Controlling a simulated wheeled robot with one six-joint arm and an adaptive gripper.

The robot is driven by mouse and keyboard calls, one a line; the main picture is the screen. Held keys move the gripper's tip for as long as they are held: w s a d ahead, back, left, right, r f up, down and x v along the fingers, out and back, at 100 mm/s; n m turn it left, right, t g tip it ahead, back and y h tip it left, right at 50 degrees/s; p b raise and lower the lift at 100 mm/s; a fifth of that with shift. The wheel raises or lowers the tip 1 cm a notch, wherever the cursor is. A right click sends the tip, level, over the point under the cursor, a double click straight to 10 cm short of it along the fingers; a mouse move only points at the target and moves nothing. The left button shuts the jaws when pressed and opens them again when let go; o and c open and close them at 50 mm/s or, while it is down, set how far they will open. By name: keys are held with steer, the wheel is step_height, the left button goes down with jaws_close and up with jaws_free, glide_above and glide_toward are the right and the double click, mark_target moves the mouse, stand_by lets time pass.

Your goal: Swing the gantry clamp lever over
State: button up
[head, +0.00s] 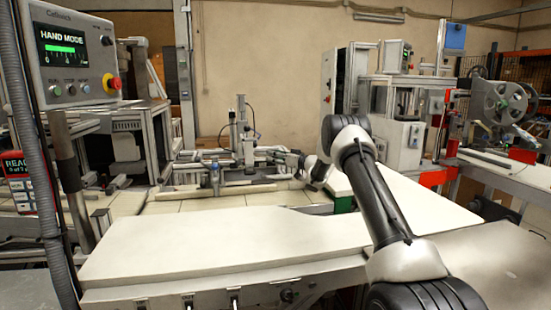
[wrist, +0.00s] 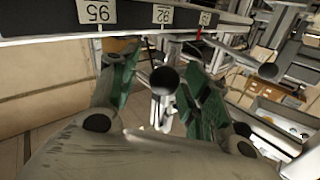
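My gripper (wrist: 163,65) shows in the wrist view with its two green-padded fingers spread apart. A grey rod with a dark round end (wrist: 165,80), which may be the clamp lever, shows between the fingers. Gaps show on both sides of it, and I cannot tell its depth. A second rod with a round end (wrist: 268,71) sticks out to the right of the fingers. In the head view the gantry (head: 240,140) stands at the back middle, and my gripper (head: 293,158) is small at its right side. The lever cannot be made out there.
A dark rail with white number plates (wrist: 95,11) crosses the top of the wrist view, close to the fingertips. A small red part (wrist: 199,34) is by it. In the head view, a pale worktop (head: 220,243) is bare in front. A tape-reel machine (head: 500,103) stands at right.

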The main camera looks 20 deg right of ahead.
steer(key=v, duration=1.2)
